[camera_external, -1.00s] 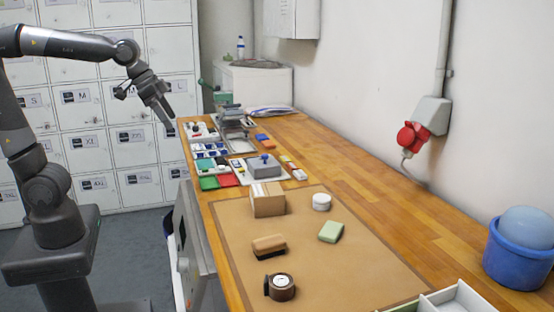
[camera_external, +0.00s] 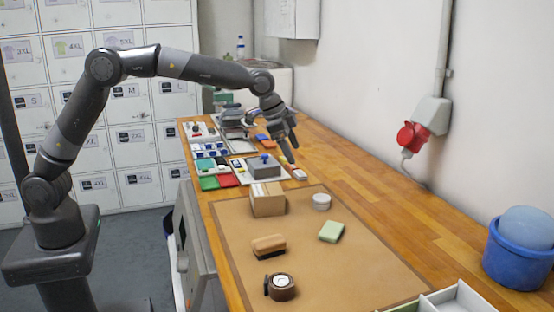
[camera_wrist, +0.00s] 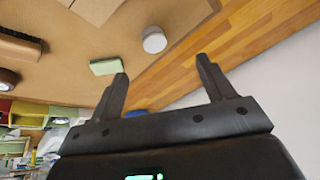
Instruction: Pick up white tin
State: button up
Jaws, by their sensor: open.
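The white tin (camera_external: 321,201) is a small round tin standing on the brown mat (camera_external: 360,254), near its far edge, right of a cardboard box. It also shows in the wrist view (camera_wrist: 154,40), beyond the fingertips and between their lines. My gripper (camera_external: 292,155) is open and empty, in the air above the bench, behind and to the left of the tin in the outside view. Its two fingers show apart in the wrist view (camera_wrist: 162,68), with nothing between them.
Stamps and ink pads (camera_external: 220,182) crowd the bench behind. A blue bucket (camera_external: 516,259) stands right. Bare wood lies right of the mat.

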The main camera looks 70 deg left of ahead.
send_near(321, 197)
jog(key=shift+m, duration=0.4)
jog(key=x, duration=0.4)
jog(key=shift+w+a+f, duration=0.1)
jog(key=shift+w, duration=0.25)
jog(key=x, duration=0.5)
jog(key=shift+s+f, duration=0.1)
jog(key=shift+s, duration=0.15)
jog(key=c, duration=1.1)
